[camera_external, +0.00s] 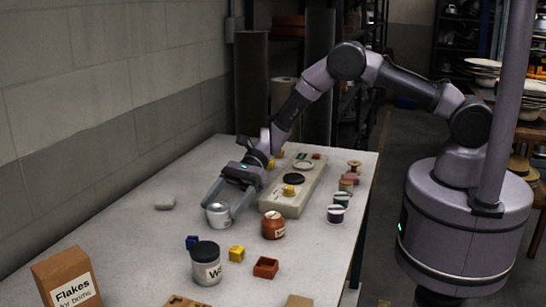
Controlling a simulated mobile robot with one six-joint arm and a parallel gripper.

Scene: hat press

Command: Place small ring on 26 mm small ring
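I cannot tell whether the fingers touch the tin. A pale board (277,203) lies lengthwise behind and to the right of it. On the board are a white ring-like piece (303,165), a black disc (293,179) and a small yellow piece (289,190). I cannot make out which of these, if any, is the small ring or the 26 mm one.
An orange-brown jar (273,226) stands right of my gripper. The table's left side is mostly clear.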

